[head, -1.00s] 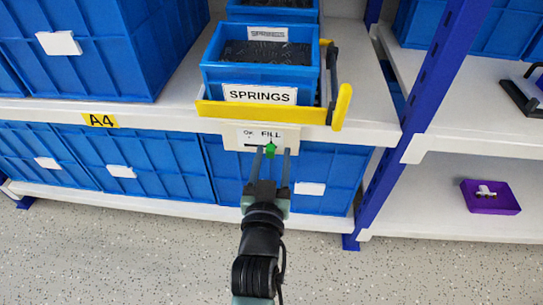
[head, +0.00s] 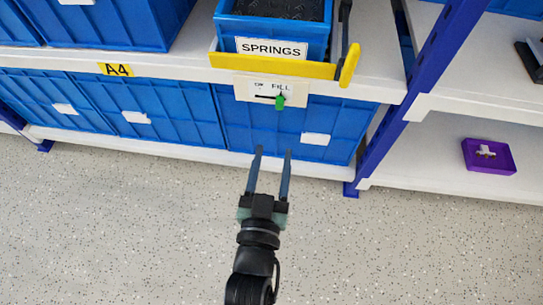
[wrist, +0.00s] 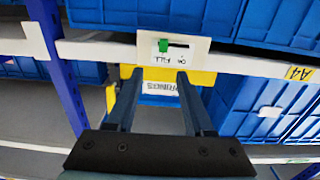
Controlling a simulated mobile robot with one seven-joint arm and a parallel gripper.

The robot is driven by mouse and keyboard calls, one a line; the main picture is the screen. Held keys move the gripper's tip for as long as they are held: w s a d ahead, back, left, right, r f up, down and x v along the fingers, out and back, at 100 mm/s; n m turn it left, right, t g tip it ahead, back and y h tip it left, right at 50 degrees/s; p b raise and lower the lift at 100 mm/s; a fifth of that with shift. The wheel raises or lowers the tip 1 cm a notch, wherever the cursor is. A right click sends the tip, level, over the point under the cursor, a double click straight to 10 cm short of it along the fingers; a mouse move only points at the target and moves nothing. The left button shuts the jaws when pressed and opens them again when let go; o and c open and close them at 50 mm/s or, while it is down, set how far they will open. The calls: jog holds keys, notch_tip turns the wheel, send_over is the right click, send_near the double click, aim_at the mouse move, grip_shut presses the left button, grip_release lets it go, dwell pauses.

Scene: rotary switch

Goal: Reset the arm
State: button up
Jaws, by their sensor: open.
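The switch panel (head: 270,90) is a pale plate with "OK" and "FILL" printed on it, fixed to the shelf edge below the springs bin. Its green knob (head: 280,102) sits at the right, under "FILL". The wrist view shows the panel (wrist: 173,50) upside down, with the green knob (wrist: 163,45) at its left. My gripper (head: 273,152) is open and empty. It is in front of the lower blue bins, below the panel in the head view and apart from the knob. Both fingers (wrist: 157,80) show spread in the wrist view.
A blue bin labelled SPRINGS (head: 271,30) stands in a yellow holder (head: 270,67) above the panel. Lower blue bins (head: 175,118) stand behind my gripper. A blue upright (head: 400,115) and a purple tray (head: 489,157) are to the right. The speckled floor (head: 120,230) is clear.

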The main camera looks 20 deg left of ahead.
jog(key=shift+s+d, duration=0.15)
jog(key=shift+s, duration=0.3)
jog(key=shift+r, duration=0.1)
